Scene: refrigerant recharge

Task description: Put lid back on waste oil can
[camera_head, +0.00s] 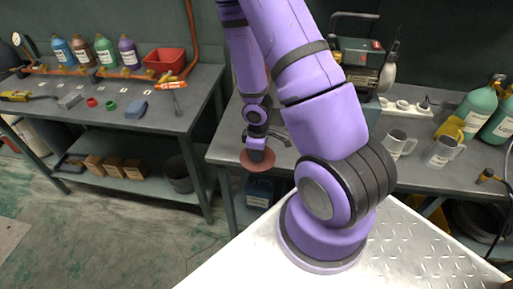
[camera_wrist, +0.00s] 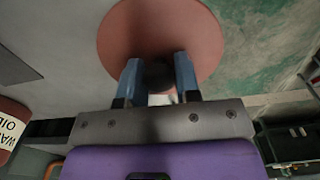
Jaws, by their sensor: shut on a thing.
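The lid is a flat, round, reddish-brown disc (camera_head: 249,163) with a dark knob. My gripper (camera_head: 257,146) is shut on the knob and holds the lid just off the front edge of the middle workbench. In the wrist view the lid (camera_wrist: 160,22) fills the top middle, and my two blue-grey fingers (camera_wrist: 157,78) are on either side of the knob. A reddish can with a white label (camera_wrist: 9,128), partly readable as waste oil, is cut off at the left edge of the wrist view. I cannot make out this can in the head view, where my arm hides part of the bench.
The middle workbench (camera_head: 228,142) carries a green-and-black machine (camera_head: 356,62), mugs (camera_head: 397,144) and teal cylinders (camera_head: 478,110). A blue container (camera_head: 259,192) stands on its lower shelf. The left bench (camera_head: 195,95) holds bottles, a red bin (camera_head: 165,60) and tools. Open floor lies between.

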